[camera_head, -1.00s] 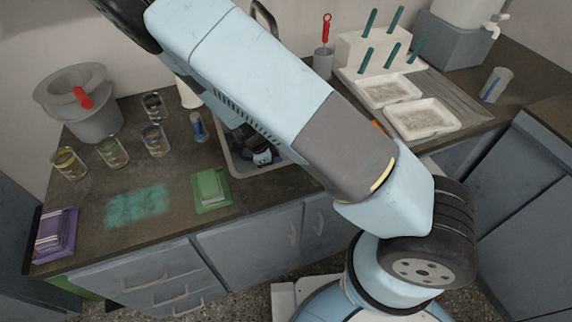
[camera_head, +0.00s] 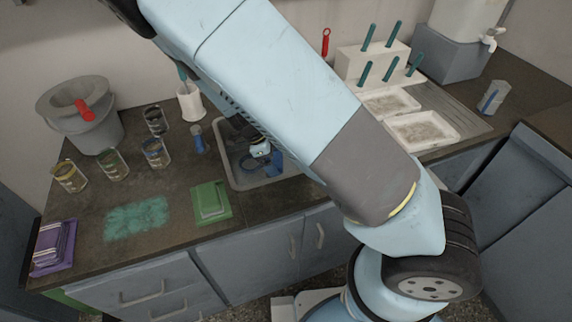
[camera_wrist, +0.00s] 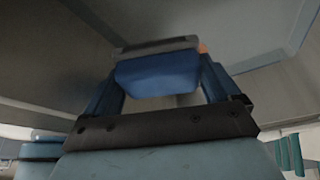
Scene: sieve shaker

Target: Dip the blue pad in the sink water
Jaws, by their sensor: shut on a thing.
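The sink (camera_head: 240,178) is a light-rimmed basin set in the dark counter, partly hidden behind my arm in the head view. My gripper (camera_head: 268,160) is inside the outline of the sink opening. In the wrist view my gripper (camera_wrist: 160,85) has its two blue fingers shut on the blue pad (camera_wrist: 158,74), a blue block with a dark grey strip along its far edge. The basin walls surround it in the wrist view. I cannot make out the water surface, or whether the pad touches it.
A green pad on a tray (camera_head: 211,203) lies left of the sink. A purple stack (camera_head: 54,247) lies at the far left. Several jars, such as one (camera_head: 155,153), and a grey bucket (camera_head: 85,125) stand behind. White trays (camera_head: 422,131) lie to the right.

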